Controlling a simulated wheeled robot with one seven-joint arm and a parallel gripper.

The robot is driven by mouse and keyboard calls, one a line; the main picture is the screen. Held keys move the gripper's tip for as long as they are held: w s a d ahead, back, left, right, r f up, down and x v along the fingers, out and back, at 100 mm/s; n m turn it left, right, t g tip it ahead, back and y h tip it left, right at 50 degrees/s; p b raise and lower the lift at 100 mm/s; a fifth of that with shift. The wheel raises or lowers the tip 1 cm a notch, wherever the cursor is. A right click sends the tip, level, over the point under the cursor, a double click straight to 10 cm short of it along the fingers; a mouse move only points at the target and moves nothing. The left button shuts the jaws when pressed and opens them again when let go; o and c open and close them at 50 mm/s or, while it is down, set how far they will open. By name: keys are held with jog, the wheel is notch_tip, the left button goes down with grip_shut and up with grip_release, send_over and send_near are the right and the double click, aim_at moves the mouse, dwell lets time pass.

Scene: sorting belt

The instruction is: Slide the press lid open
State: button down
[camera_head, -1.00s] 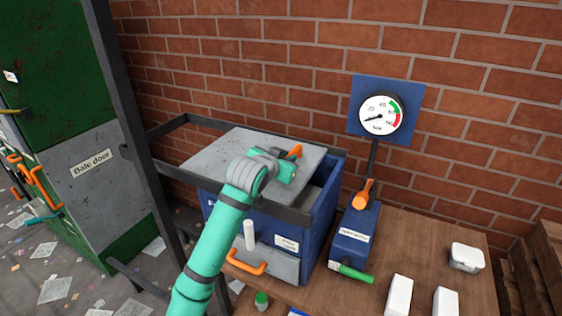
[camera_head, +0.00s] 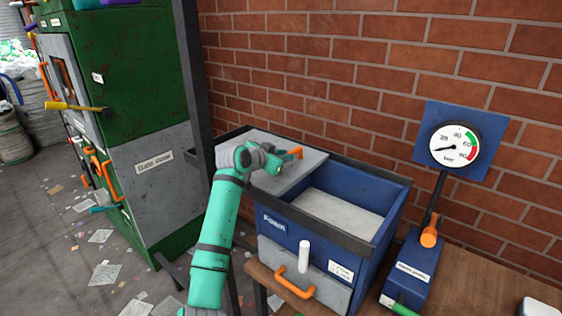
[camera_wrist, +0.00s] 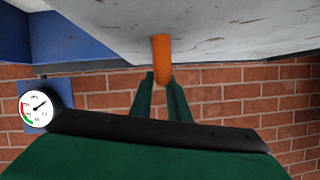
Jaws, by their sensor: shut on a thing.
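The press (camera_head: 282,222) is a blue box with dark rails along its top. Its grey lid (camera_head: 300,168) lies toward the left on the rails, and the right part of the box is uncovered, showing a pale inside (camera_head: 338,212). The lid has an orange handle (camera_head: 295,152); it also shows in the wrist view (camera_wrist: 161,55). My gripper (camera_head: 281,162) is at the lid's handle. In the wrist view my gripper's green fingers (camera_wrist: 161,82) are shut on the orange handle, one on each side. The lid's underside or face fills the top of that view.
A gauge (camera_head: 456,144) on a blue plate stands at the right, with an orange-handled lever (camera_head: 429,235) below it. An orange drawer handle (camera_head: 293,284) and a white knob (camera_head: 304,256) are on the press front. A dark post (camera_head: 195,90) and a green baler (camera_head: 130,90) stand left.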

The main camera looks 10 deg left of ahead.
jog(key=shift+w+a+r, duration=0.1)
jog(key=shift+w+a, duration=0.55)
jog(key=shift+a, duration=0.3)
jog(key=shift+d+r, duration=0.1)
jog(key=shift+d, duration=0.4)
jog(key=c, duration=1.7)
grip_release()
jog(key=shift+a, duration=0.55)
